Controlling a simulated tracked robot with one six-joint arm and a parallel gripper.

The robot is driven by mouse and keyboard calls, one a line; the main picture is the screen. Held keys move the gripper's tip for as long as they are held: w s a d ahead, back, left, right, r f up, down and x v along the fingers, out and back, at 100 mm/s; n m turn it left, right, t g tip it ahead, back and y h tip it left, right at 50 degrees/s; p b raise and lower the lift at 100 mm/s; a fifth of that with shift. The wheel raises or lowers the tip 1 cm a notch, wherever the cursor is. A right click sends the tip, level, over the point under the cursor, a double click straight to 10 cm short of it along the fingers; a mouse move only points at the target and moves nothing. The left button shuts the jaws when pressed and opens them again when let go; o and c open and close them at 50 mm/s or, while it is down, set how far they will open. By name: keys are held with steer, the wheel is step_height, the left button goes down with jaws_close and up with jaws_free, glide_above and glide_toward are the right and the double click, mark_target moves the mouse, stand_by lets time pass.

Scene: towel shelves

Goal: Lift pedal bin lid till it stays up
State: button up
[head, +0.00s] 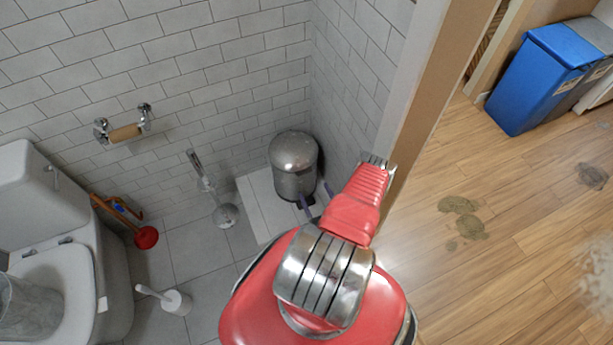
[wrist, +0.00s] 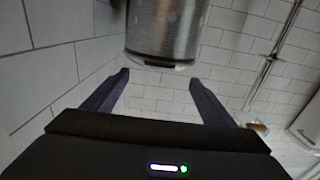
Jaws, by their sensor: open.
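The pedal bin (head: 294,182) is a brushed-metal cylinder standing near the wall corner. Its domed lid (head: 292,149) looks shut in the head view. My gripper (head: 316,195) is open and empty, its dark purple fingers in front of the bin's right side. In the wrist view, which looks upside down, my gripper (wrist: 158,76) has its fingers spread apart, with the bin (wrist: 164,28) just beyond the tips. The end of the bin towards the fingers carries a small dark piece. The pedal and the far side of the bin are hidden.
A door frame (head: 412,100) stands close to my arm's right. Left of the bin are a chrome stand (head: 205,180), a toilet brush (head: 174,301), a plunger (head: 146,237) and the toilet (head: 100,270). A paper holder (head: 124,132) is on the wall. A blue bin (head: 540,80) stands beyond the doorway.

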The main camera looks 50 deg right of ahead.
steer(key=x, duration=0.9)
steer(key=shift+w, duration=0.2)
steer(key=c, duration=1.5)
steer(key=shift+d, duration=0.1)
steer(key=shift+s+d+r, duration=0.1)
steer(key=shift+s+r, duration=0.05)
steer(key=shift+r, duration=0.05)
